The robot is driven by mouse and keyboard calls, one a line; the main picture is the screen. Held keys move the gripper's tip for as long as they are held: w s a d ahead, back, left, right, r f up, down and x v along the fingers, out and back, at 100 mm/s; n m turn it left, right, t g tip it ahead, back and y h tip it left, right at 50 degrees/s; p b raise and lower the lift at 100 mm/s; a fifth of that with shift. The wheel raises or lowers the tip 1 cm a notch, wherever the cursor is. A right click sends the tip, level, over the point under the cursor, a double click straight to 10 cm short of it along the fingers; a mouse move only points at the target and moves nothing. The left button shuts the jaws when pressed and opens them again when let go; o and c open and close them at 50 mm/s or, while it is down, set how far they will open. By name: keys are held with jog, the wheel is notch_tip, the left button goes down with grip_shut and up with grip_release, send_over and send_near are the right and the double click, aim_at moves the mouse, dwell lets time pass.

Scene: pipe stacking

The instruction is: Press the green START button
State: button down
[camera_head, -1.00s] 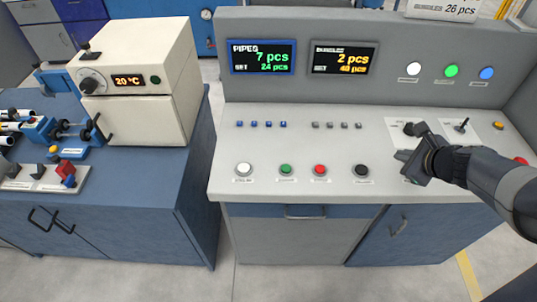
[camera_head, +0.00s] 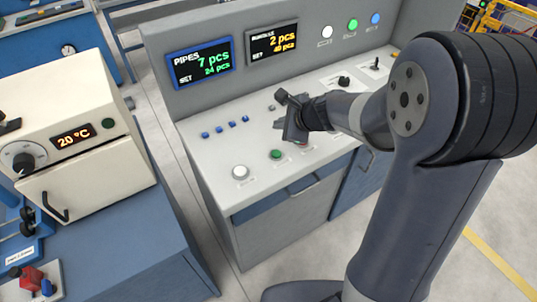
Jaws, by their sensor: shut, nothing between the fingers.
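The green button (camera_head: 276,154) is on the front row of the grey control panel (camera_head: 215,165), between a white button (camera_head: 240,172) on its left and the gripper on its right. Its label is too small to read. My gripper (camera_head: 287,122) is shut and empty, over the panel just up and right of the green button. It looks apart from the button, but its height above the panel is hard to judge. It covers most of the red button (camera_head: 302,145) and hides the black button.
A PIPES display (camera_head: 202,62) and a second display (camera_head: 274,41) stand on the panel's back wall. Small blue switches (camera_head: 232,124) sit behind the front row. A white oven (camera_head: 85,150) on a blue cabinet stands at the left, with an aisle between.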

aim_at(279, 155)
dwell(0.3)
notch_tip(279, 155, down, 9)
jog(key=b, duration=0.8)
jog(key=shift+r, duration=0.1)
dwell(1.7)
jog(key=shift+f+b, duration=0.4)
jog(key=shift+b, duration=0.1)
jog(key=shift+f+b, duration=0.4)
jog(key=shift+b, duration=0.05)
dwell(0.3)
dwell(0.4)
jog(key=shift+r+p, duration=0.75)
jog(key=shift+r, duration=0.05)
